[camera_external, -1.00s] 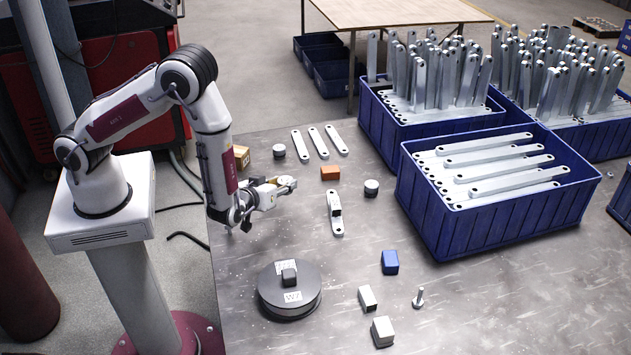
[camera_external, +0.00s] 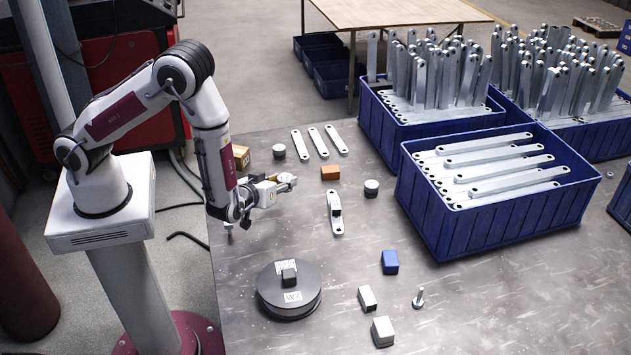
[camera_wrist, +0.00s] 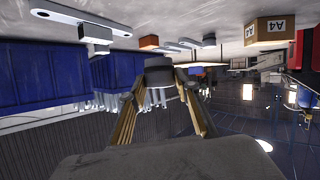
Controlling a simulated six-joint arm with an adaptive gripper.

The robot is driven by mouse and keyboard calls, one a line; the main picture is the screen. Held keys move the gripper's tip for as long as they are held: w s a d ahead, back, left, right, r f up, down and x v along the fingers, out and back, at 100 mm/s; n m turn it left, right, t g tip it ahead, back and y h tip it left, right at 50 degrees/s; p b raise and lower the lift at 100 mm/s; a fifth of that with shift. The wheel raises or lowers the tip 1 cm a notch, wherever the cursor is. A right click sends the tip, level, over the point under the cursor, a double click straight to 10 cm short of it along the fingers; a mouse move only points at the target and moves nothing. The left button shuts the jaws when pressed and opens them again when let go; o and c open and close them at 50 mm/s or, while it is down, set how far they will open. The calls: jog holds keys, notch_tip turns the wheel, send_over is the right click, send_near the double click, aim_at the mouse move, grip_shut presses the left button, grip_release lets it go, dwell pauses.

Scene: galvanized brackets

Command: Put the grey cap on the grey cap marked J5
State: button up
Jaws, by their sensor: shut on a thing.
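My gripper (camera_external: 286,182) is over the left part of the table, pointing sideways to the right. In the wrist view its two fingers (camera_wrist: 160,82) are closed on a dark grey round cap (camera_wrist: 158,72). In the outside view the held cap is hard to make out. One grey cap (camera_external: 279,152) stands on the table near the yellow box, and it also shows in the wrist view (camera_wrist: 209,40). Another grey cap (camera_external: 371,188) stands right of my gripper, beyond the bracket. I cannot read a J5 mark on either cap.
A bracket with a dark block (camera_external: 336,212) lies right of my gripper, an orange block (camera_external: 330,173) behind it. A black round disc (camera_external: 290,305) carries a small dark block. A blue block (camera_external: 390,262), pale blocks and a bolt lie in front. A blue crate (camera_external: 500,215) stands right.

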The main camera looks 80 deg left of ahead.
jog(key=w+a+r, duration=0.2)
jog(key=a, duration=1.3)
jog(key=w+a+r+n+g, duration=0.1)
jog(key=w+a+r, duration=0.1)
jog(key=a, duration=1.2)
jog(key=shift+a+r+y, duration=0.25)
jog(key=shift+a+y, duration=0.15)
jog(key=shift+w, duration=0.1)
jog(key=shift+f, duration=2.9)
jog(key=shift+f, duration=0.1)
